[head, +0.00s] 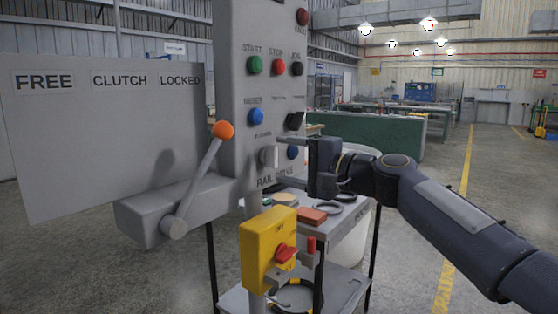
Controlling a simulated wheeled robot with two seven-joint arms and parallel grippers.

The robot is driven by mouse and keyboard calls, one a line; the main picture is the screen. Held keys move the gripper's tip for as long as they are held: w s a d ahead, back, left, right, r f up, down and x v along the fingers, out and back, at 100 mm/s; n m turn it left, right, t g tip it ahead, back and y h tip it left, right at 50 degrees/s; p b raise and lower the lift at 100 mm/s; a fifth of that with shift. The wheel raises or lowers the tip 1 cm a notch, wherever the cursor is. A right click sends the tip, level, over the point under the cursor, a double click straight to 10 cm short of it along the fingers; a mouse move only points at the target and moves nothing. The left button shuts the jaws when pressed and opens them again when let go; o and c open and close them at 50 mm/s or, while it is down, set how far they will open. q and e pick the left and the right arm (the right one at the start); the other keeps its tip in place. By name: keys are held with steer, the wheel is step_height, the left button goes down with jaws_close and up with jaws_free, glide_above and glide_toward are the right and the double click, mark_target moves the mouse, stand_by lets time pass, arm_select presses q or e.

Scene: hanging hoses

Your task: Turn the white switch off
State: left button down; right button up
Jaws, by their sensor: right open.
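My left gripper is out of view.
A lever with an orange ball (223,130) stands left of the switch, before a FREE/CLUTCH/LOCKED board (105,130). A yellow box with a red rotary handle (268,245) sits below. Green (255,65), red and black buttons are above. A cart (340,222) stands behind.

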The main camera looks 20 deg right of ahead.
steer(key=v, duration=0.4)
steer(key=shift+s+d, duration=0.3)
steer(key=shift+f, duration=0.1)
steer(key=s+a+f+n+g+h, duration=0.1)
steer(key=s+f+n+g+h, duration=0.3)
steer(key=s+f, duration=1.2)
steer(key=s+f+n+g+h, duration=0.35)
steer(key=s+f, duration=0.95)
steer(key=f, duration=0.6)
step_height(320, 180, up, 28)
steer(key=n+g+p, duration=0.1)
steer(key=p, duration=2.8)
steer(key=shift+s+r+p, duration=0.25)
steer(key=shift+s+p, duration=0.05)
steer(key=shift+p, duration=0.05)
